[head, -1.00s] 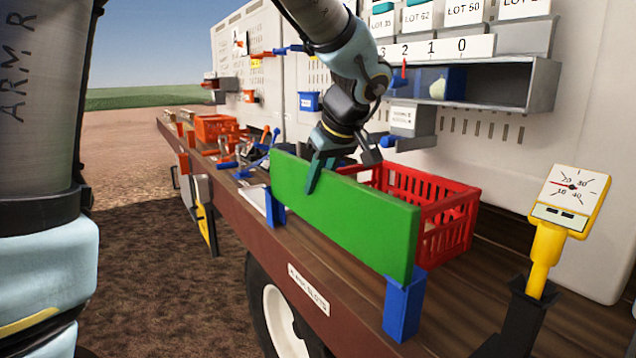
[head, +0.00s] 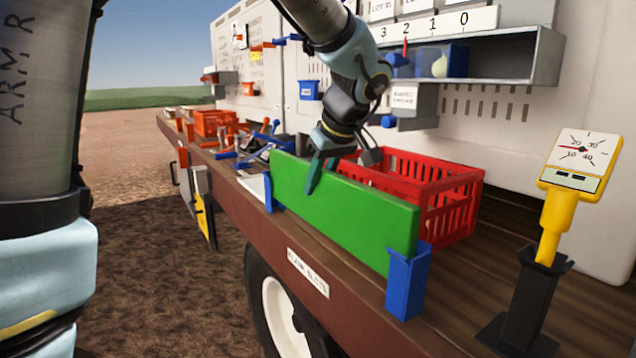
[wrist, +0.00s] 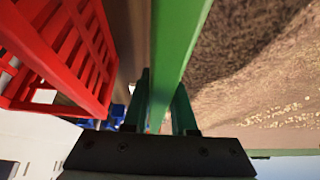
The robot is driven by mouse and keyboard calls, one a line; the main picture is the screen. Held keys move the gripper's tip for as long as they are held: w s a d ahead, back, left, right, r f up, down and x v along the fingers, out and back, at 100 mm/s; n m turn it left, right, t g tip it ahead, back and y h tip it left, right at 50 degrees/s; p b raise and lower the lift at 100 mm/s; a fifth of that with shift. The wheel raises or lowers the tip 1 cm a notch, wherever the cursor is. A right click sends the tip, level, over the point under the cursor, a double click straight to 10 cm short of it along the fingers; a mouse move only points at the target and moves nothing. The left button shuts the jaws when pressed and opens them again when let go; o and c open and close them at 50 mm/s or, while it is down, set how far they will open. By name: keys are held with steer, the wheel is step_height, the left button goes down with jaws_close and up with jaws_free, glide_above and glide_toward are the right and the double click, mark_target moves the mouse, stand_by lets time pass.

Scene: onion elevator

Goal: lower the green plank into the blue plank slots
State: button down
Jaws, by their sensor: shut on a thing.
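My gripper (head: 313,180) is shut on the upper edge of the green plank (head: 350,217). In the wrist view the gripper's fingers (wrist: 160,108) lie on both sides of the plank (wrist: 178,40). The plank is upright on its long edge, along the front of the bench. Its right end is at the right blue plank slot (head: 407,287), with its lower corner hidden behind the slot's front. Its left end is beside the left blue slot (head: 269,194). How deep either end sits in its slot cannot be told.
A red crate (head: 450,215) stands close behind the plank. A yellow dial gauge (head: 575,165) on a black post is at the right. Blue and orange items (head: 250,145) lie left of the plank. The bench's front edge (head: 340,300) carries a label.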

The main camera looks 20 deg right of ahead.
mark_target(318, 198)
steer(key=shift+f+b, duration=1.65)
steer(key=shift+f, duration=0.05)
steer(key=c, duration=0.6)
jaws_free()
steer(key=shift+c, duration=0.2)
